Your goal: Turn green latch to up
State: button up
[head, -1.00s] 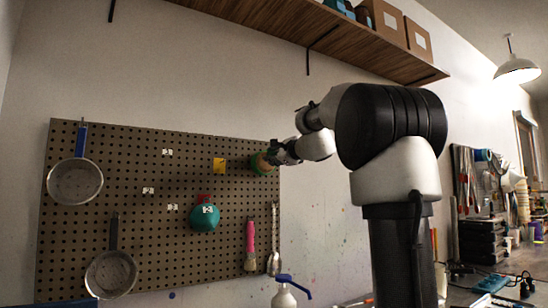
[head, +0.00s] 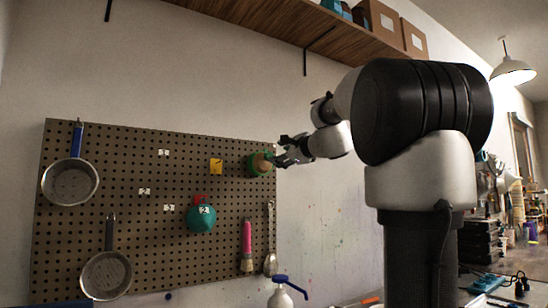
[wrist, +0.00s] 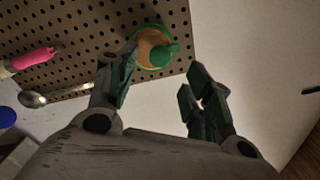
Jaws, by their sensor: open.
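The green latch (head: 252,166) is at the upper right of the brown pegboard. It has a round wood-coloured face with green around it. In the wrist view the latch (wrist: 156,51) shows a tan disc with a green rim and a green knob reaching to the lower right. My gripper (head: 283,152) is just right of the latch in the head view. In the wrist view my gripper (wrist: 162,68) is open with nothing between its fingers; the latch appears beyond the fingertips. I cannot tell whether a finger touches it.
A spray-type bottle (head: 281,296) stands below. A wooden shelf (head: 290,22) runs above.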

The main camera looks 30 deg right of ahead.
jog(key=s, duration=0.4)
jog(key=shift+s, duration=0.3)
jog(key=s+a+f+n+g, duration=0.1)
jog(key=s+f+n+g, duration=0.25)
jog(key=f, duration=0.45)
jog(key=s+a+f+n+g, duration=0.1)
jog(key=s+f+n+g, duration=0.2)
jog(key=f, duration=0.4)
jog(key=s+f+n+g, duration=0.1)
jog(key=s+f+n, duration=0.2)
jog(key=f+n, duration=0.35)
jog(key=s+a+f+n+g, duration=0.3)
jog(key=s+a+f+n, duration=0.1)
jog(key=s+f, duration=0.5)
jog(key=s+a+f+n+g, duration=0.3)
jog(key=s+f+n, duration=0.3)
jog(key=s+f, duration=0.3)
jog(key=shift+s+a+f+n+h, duration=0.3)
jog(key=shift+s+a+f+n, duration=0.1)
jog(key=shift+s+a, duration=0.15)
